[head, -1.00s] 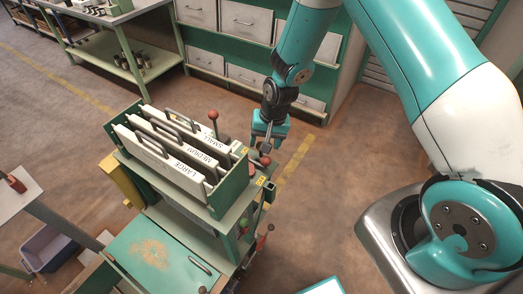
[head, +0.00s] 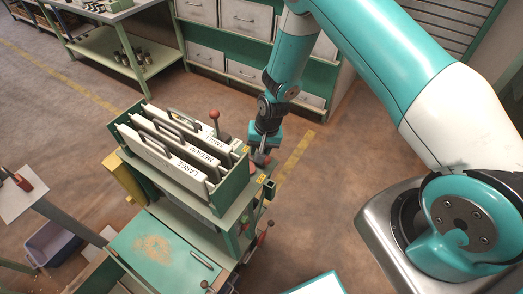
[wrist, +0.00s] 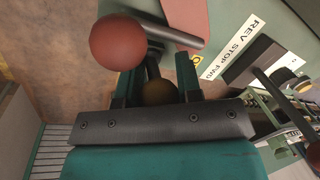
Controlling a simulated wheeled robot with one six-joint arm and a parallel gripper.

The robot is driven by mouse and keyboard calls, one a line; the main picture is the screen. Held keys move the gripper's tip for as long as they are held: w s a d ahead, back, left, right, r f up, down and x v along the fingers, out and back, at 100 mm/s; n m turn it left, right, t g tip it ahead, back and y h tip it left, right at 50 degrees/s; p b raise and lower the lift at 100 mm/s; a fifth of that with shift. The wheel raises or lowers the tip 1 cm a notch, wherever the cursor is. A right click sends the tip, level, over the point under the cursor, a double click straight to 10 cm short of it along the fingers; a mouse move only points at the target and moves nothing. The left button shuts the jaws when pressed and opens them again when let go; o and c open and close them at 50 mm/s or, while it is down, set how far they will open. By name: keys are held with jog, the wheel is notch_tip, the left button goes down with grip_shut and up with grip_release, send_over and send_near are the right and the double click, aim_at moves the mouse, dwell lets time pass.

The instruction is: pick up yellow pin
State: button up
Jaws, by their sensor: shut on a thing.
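In the wrist view, a dark yellow-brown round knob (wrist: 160,92), apparently the yellow pin's head, sits between the two teal fingers of my gripper (wrist: 157,77). My gripper is shut on it. The rest of the pin is hidden or too dark to tell. In the head view my gripper (head: 263,143) is low at the right end of the green hopper stand (head: 236,195), and the pin cannot be made out there.
A red ball-topped lever (wrist: 117,41) is close beside the fingers in the wrist view. A REV STOP FWD label (wrist: 238,48) lies to the right. White panels marked LARGE, MEDIUM and SMALL (head: 205,143) stand left of my gripper.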

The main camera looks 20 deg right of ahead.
notch_tip(320, 180, up, 20)
jog(key=b, duration=0.4)
dwell(0.3)
dwell(0.4)
